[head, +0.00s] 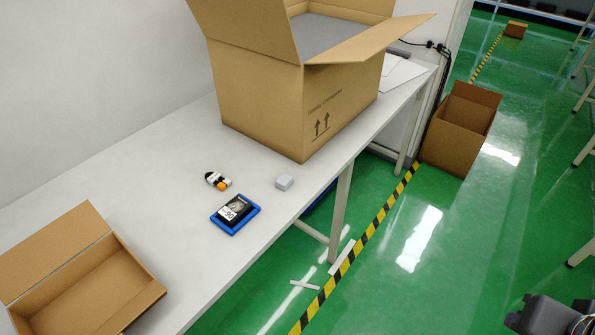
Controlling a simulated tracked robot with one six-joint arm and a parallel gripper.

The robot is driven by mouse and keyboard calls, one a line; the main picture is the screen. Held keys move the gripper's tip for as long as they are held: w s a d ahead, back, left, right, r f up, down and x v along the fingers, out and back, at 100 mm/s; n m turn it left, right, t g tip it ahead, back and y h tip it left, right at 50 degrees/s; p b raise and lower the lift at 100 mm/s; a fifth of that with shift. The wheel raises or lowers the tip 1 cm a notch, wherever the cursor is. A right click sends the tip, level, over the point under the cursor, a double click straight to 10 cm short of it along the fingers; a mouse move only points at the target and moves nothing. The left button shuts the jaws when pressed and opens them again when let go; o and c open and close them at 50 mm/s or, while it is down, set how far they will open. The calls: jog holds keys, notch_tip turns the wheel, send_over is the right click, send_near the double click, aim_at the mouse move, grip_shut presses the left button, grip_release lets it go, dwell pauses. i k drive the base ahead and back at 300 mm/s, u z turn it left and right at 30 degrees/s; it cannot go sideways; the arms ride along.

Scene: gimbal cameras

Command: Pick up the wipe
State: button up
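I cannot tell for sure which item is the wipe. A black packet with a white label (237,211) lies in a shallow blue tray (222,226) on the white table. The label seems to read "90". My gripper is not visible in the head view.
A large open cardboard box (262,108) stands on the white table (150,160) behind these items. A smaller open carton (85,290) is at the lower left. Another open box (458,135) stands on the green floor beyond yellow-black tape (372,233). A dark grey device (545,315) shows at bottom right.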

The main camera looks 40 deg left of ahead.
aim_at(284, 181)
jog(key=i, duration=2.3)
jog(key=u, duration=2.85)
